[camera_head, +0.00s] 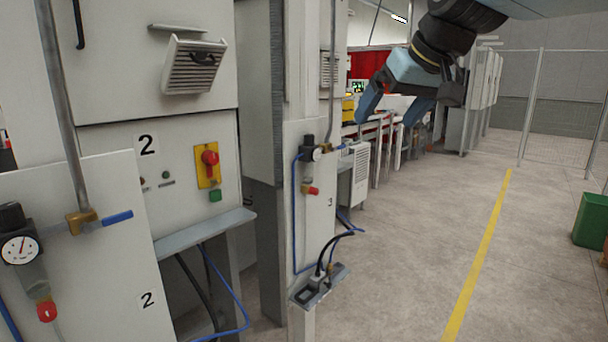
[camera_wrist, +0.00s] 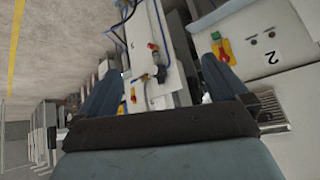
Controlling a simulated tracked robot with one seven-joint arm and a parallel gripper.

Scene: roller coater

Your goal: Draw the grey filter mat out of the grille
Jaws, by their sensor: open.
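The pale slatted grille (camera_head: 188,72) sits high on the front of the white cabinet at the left in the head view, its frame tilted out from the panel. A small black piece shows on its upper part; I cannot make out a separate grey filter mat. Part of a grille (camera_wrist: 272,108) also shows at the right edge of the wrist view, partly hidden by my gripper. My gripper (camera_head: 393,113) is open and empty, in the air well to the right of the grille. Its two fingers (camera_wrist: 157,65) stand wide apart in the wrist view.
A white post carrying a gauge, valve and blue hoses (camera_head: 312,180) stands between the grille and my gripper. A control panel with a red knob (camera_head: 209,158) lies below the grille. Open floor with a yellow line (camera_head: 480,250) extends right; a green bin (camera_head: 592,219) stands there.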

